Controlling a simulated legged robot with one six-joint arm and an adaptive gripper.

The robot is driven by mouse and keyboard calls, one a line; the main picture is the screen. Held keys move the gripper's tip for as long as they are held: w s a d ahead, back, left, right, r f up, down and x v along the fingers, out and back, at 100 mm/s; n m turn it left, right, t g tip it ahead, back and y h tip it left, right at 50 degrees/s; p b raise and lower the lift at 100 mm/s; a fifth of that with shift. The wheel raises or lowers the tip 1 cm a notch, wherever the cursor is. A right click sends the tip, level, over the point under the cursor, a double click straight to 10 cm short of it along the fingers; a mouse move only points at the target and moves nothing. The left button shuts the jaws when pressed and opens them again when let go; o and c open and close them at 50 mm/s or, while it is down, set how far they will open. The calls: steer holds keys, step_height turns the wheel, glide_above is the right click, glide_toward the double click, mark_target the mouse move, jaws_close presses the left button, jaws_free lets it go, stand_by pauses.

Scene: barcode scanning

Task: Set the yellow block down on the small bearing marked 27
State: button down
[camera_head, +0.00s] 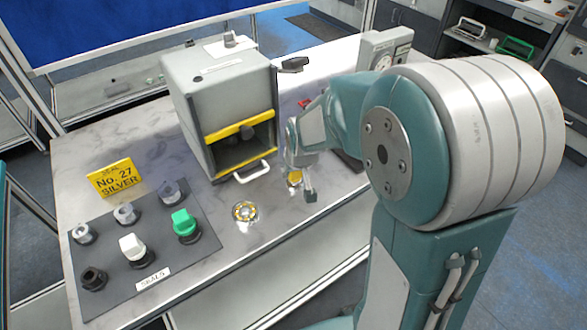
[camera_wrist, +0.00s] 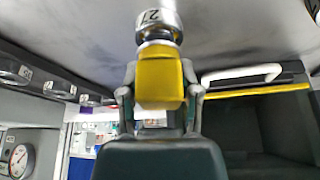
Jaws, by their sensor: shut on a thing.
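The yellow block (camera_wrist: 160,82) is between my gripper's two fingers (camera_wrist: 161,95) in the wrist view, and the gripper is shut on it. A silver cylinder marked 27 (camera_wrist: 158,17) is in line with the block, just beyond it. I cannot tell whether they touch. In the head view my gripper (camera_head: 301,180) is low over the table, right of the grey box's door handle, with a small yellow patch (camera_head: 294,178) at its fingers.
The grey box (camera_head: 222,80) with a yellow-edged opening stands behind; its white handle (camera_head: 250,173) juts out near my gripper. A dark mat (camera_head: 160,247) with several seals and a yellow "No. 27 SILVER" sign (camera_head: 111,178) are at the left. Bare table lies in front.

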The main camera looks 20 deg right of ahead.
steer(key=shift+f, duration=0.6)
stand_by(0.3)
steer(key=shift+c, duration=1.1)
jaws_free()
steer(key=shift+o, duration=1.1)
steer(key=shift+r, duration=3.7)
steer(key=shift+r, duration=0.1)
